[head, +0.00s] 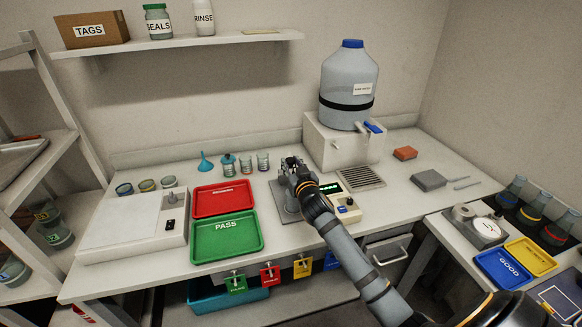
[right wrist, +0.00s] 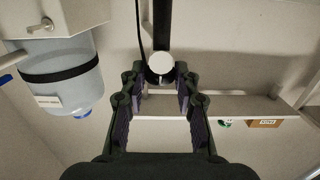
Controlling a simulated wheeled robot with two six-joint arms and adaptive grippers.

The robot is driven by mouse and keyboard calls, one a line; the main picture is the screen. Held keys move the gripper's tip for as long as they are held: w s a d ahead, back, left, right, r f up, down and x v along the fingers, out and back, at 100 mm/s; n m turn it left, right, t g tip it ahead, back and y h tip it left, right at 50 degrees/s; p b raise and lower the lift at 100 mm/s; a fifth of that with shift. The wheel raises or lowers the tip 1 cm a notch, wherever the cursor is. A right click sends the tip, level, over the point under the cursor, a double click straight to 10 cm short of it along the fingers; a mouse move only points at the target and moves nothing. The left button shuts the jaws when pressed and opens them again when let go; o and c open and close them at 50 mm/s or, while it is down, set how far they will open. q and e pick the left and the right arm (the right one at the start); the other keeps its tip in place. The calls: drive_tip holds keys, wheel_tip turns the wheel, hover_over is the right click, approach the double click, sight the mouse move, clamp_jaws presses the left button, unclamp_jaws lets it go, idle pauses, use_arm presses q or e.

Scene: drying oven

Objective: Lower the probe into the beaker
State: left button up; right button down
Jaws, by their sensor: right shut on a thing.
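My right gripper (head: 293,165) is over a grey metal plate on the bench, beside a meter (head: 345,208) with a green display. In the right wrist view its fingers (right wrist: 160,76) are closed around a white round end (right wrist: 160,62), which looks like the top of the probe. A black upright rod (right wrist: 162,25) and a thin dark cable (right wrist: 139,22) show beyond it. My left gripper is out of view.
A red tray (head: 224,190) and a green PASS tray (head: 226,250) lie left of the plate. A large water jug (head: 347,85) on a stand is behind the meter. Several small beakers (head: 246,163) stand at the back.

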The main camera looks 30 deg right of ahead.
drive_tip(key=shift+s+a+f, duration=0.1)
drive_tip(key=shift+s+f, duration=0.2)
drive_tip(key=shift+f, duration=0.45)
drive_tip(key=c, duration=1.4)
unclamp_jaws()
drive_tip(key=o, duration=0.4)
drive_tip(key=shift+r, duration=0.2)
drive_tip(key=v, duration=1.2)
